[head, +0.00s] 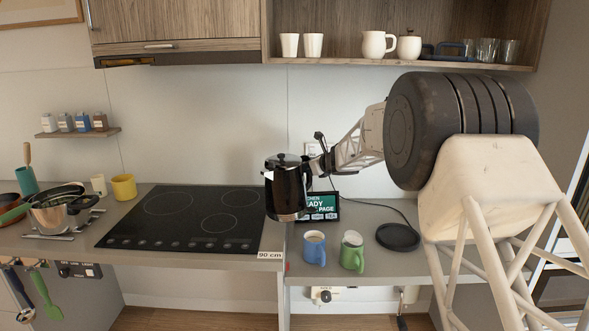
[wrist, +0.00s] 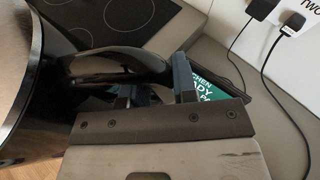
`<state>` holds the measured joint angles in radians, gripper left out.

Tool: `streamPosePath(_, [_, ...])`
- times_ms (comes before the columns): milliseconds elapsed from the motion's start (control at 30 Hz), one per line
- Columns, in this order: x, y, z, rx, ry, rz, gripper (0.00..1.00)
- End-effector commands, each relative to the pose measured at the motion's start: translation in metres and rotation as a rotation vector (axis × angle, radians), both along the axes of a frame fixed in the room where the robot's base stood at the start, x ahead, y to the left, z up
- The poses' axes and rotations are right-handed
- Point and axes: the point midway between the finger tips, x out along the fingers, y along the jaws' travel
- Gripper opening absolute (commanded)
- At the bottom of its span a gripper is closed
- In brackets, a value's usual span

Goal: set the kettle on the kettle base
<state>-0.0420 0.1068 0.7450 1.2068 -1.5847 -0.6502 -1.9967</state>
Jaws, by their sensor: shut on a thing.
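The kettle (head: 287,188) is black and shiny, and looks upright in the head view, near the right edge of the cooktop. It also fills the left side of the wrist view (wrist: 22,75). My gripper (wrist: 155,85) is shut on the kettle's handle (wrist: 125,65). In the head view my gripper (head: 318,166) reaches the kettle from the right, and the fingers are hard to make out. The kettle base (head: 397,237) is a round black disc on the counter at the right, apart from the kettle, with nothing on it.
A blue mug (head: 314,248) and a green mug (head: 352,252) stand left of the base. A display (head: 324,208) is behind the kettle. A cord (head: 372,205) runs along the counter. The cooktop (head: 185,218) lies left; a shelf (head: 400,64) hangs above.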

Motion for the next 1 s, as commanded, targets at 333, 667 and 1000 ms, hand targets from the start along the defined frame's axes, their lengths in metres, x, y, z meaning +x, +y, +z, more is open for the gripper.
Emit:
streamPosePath(333, [0.024, -0.068, -0.005, 0.009, 0.008, -0.002, 0.00])
streamPosePath(667, [0.041, -0.135, -0.014, 0.018, 0.017, -0.003, 0.00])
streamPosePath(1000, [0.053, -0.206, -0.024, 0.027, 0.026, -0.003, 0.00])
